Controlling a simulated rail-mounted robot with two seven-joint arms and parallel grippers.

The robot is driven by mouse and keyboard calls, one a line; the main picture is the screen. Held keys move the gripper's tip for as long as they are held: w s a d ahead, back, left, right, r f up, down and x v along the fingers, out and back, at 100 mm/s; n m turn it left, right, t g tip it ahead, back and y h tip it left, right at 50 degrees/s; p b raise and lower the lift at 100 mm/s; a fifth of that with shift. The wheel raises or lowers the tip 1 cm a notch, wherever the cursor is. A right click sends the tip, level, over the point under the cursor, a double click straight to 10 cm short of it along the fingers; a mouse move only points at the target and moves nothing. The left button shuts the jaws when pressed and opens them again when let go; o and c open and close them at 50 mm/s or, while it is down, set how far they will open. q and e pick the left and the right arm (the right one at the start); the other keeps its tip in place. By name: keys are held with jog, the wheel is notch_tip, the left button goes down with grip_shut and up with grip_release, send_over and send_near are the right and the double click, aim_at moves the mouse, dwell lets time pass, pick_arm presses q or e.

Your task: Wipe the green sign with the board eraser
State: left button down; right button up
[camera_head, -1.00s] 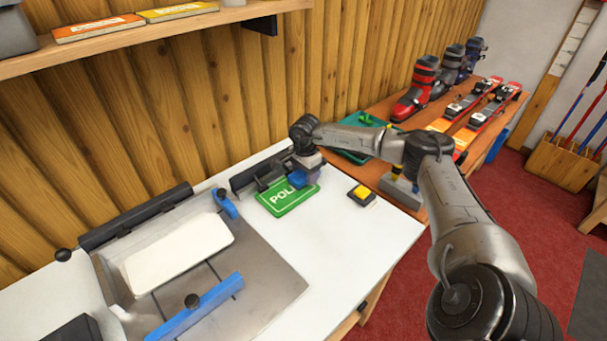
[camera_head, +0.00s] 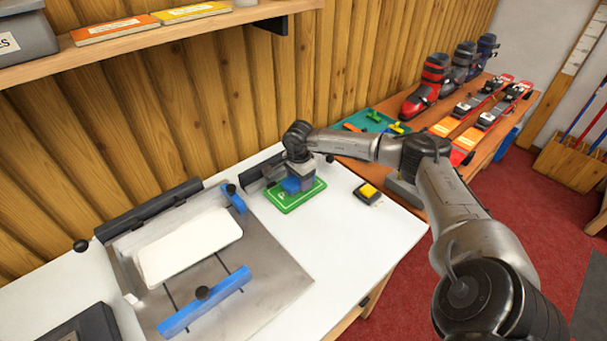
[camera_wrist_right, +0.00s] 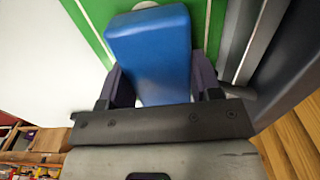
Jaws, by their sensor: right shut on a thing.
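The green sign (camera_head: 283,203) with white lettering and a white border line lies flat on the white bench top; it also shows in the right wrist view (camera_wrist_right: 88,32). My right gripper (camera_head: 297,180) is above it, pointing down. It is shut on the blue board eraser (camera_head: 291,185), which fills the space between the fingers in the right wrist view (camera_wrist_right: 150,50). The eraser is over the sign and seems to touch it; its underside is hidden. The gripper and eraser hide most of the lettering. My left gripper is not in view.
A yellow-and-black block (camera_head: 368,192) sits right of the sign. A dark rail (camera_head: 262,174) stands behind the sign. Ski boots and skis are on the orange table beyond.

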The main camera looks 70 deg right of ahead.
aim_at(287, 185)
jog(key=shift+w+a+p, duration=0.2)
jog(key=shift+w+a, duration=0.1)
jog(key=shift+a, duration=0.3)
jog(key=shift+w+a+p, duration=0.15)
jog(key=shift+w+a, duration=0.1)
jog(key=shift+a, duration=0.35)
jog(key=shift+w+a+p, duration=0.15)
jog(key=shift+w+a, duration=0.1)
jog(key=shift+a, duration=0.25)
jog(key=shift+w+a+p, duration=0.15)
jog(key=shift+w+a, duration=0.1)
jog(key=shift+a, duration=0.25)
jog(key=shift+w+a, duration=0.25)
jog(key=shift+a, duration=0.35)
jog(key=shift+w+a+p, duration=0.25)
jog(key=shift+a, duration=0.3)
jog(key=shift+w+a+p, duration=0.2)
jog(key=shift+w+a, duration=0.05)
jog(key=shift+a, duration=0.25)
jog(key=shift+r+p, duration=0.65)
jog(key=shift+r, duration=0.2)
jog(key=shift+r+p, duration=1.45)
jog(key=shift+r, duration=0.75)
